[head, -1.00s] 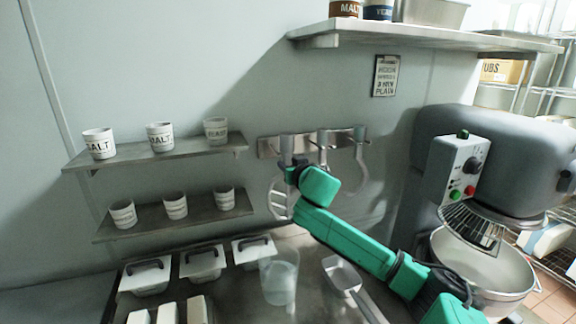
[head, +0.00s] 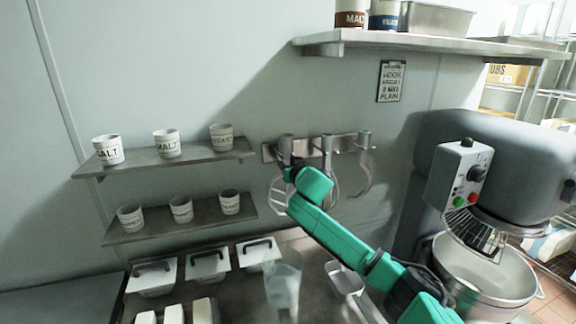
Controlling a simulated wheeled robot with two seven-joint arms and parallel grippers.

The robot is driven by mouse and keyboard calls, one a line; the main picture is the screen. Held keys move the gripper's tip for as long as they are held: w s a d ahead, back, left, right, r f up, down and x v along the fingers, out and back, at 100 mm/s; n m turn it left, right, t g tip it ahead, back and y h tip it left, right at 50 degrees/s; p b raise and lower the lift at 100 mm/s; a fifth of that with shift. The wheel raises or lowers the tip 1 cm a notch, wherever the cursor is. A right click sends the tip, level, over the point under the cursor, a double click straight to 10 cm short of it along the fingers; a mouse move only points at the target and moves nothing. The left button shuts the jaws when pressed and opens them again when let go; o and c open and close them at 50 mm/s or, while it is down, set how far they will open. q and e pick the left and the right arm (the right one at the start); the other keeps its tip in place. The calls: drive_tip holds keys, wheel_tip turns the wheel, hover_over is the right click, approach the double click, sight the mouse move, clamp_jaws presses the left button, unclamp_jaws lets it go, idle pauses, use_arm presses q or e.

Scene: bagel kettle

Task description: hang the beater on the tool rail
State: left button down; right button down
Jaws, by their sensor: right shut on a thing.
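The steel tool rail (head: 347,142) is fixed to the wall at the centre. My right gripper (head: 291,172) is in front of the rail's left part, shut on the beater (head: 278,192). The beater hangs upright, its shank in front of the rail and its looped lower part below and left of the gripper. The gripper and arm hide part of it; I cannot tell whether it touches the rail. A hook-shaped tool (head: 364,170) hangs at the rail's right end. Another tool (head: 328,150) hangs at the middle, partly behind my arm. My left gripper is out of view.
Two small shelves with labelled cups (head: 167,143) are left of the rail. A large mixer (head: 490,150) with a bowl (head: 500,285) stands at right. Lidded tubs (head: 208,263), a clear jug (head: 283,285) and a scoop (head: 345,280) are on the counter below. A shelf (head: 430,45) overhangs above.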

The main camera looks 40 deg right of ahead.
drive_tip(key=shift+f+b, duration=0.45)
drive_tip(key=shift+f, duration=0.05)
drive_tip(key=shift+s+f, duration=0.1)
drive_tip(key=shift+f, duration=0.1)
idle(0.5)
drive_tip(key=shift+c, duration=1.2)
unclamp_jaws()
drive_tip(key=shift+f, duration=0.1)
drive_tip(key=v, duration=0.2)
drive_tip(key=shift+s+a, duration=0.15)
drive_tip(key=shift+s, duration=0.1)
